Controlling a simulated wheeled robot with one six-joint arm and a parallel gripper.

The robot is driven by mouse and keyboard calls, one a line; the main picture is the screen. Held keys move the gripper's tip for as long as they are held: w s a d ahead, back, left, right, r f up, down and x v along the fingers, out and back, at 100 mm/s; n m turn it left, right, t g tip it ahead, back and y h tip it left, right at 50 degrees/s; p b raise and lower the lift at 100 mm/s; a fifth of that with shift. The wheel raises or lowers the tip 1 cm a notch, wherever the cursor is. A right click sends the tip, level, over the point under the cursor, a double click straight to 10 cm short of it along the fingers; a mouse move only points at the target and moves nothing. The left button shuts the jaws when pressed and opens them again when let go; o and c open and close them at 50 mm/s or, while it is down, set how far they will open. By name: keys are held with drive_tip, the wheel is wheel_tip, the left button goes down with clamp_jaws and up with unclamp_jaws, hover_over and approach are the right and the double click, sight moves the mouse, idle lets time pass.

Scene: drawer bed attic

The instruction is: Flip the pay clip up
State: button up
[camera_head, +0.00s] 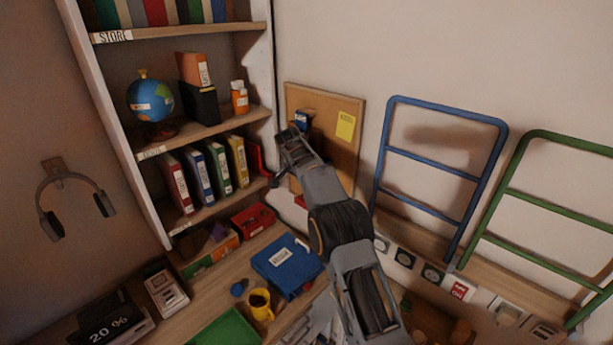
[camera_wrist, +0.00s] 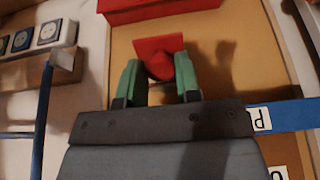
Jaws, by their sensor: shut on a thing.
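A cork board (camera_head: 317,102) hangs on the wall and fills much of the wrist view (camera_wrist: 225,60). My gripper (camera_wrist: 160,78) has green fingertips, closed on the sides of a small red clip-like piece (camera_wrist: 160,50) in front of the board. The head view shows my gripper (camera_head: 290,150) at the board's left part, hiding the red piece. A blue strip (camera_wrist: 290,115) with a white label crosses behind my gripper; only a letter or so of the label shows, inverted. A blue piece (camera_head: 302,119) also shows on the board. I cannot tell which piece is marked pay.
A yellow note (camera_head: 345,126) is on the board's right side. A blue rail frame (camera_head: 441,158) stands just right of it, and shelves (camera_head: 205,134) stand left. A long red block (camera_wrist: 150,10) lies beyond the fingers. The desk below is crowded around a blue binder (camera_head: 285,266).

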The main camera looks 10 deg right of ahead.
drive_tip(key=shift+w+d+r+g+y+p, duration=0.15)
drive_tip(key=shift+r+g+y+p, duration=0.15)
drive_tip(key=shift+r+y, duration=0.2)
drive_tip(key=o, duration=0.9)
drive_tip(key=shift+f, duration=0.15)
drive_tip(key=shift+s+a+r+b, duration=0.8)
drive_tip(key=shift+s+a+b, duration=0.6)
drive_tip(key=shift+a, duration=0.4)
drive_tip(key=shift+s+a+r+b, duration=0.8)
drive_tip(key=shift+s+a+b, duration=0.55)
drive_tip(key=shift+a, duration=0.5)
drive_tip(key=shift+s+a+r+b, duration=0.8)
drive_tip(key=shift+s+a+b, duration=0.45)
drive_tip(key=shift+a+b, duration=0.45)
drive_tip(key=shift+a, duration=0.1)
